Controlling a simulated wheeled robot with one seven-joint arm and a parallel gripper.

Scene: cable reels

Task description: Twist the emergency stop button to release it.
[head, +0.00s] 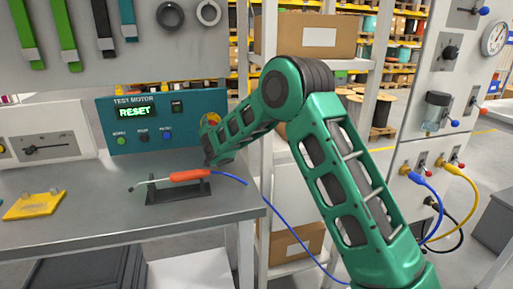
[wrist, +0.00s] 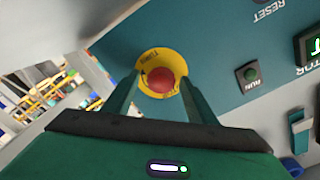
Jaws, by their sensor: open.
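The emergency stop button (wrist: 160,80) is a red knob on a yellow round plate (wrist: 178,60), set in the teal panel of the test motor box (head: 150,105). My gripper (wrist: 159,77) is open and points at the button. In the wrist view one finger shows on each side of the red knob, and nothing is held. Whether the fingertips reach past the knob's face or touch it, I cannot tell. In the head view my arm's end covers most of the button. The box's display (head: 135,112) reads RESET in green.
A blue cable (head: 290,230) hangs off the bench's edge. A yellow block (head: 32,206) lies at left. Shelving stands behind my arm.

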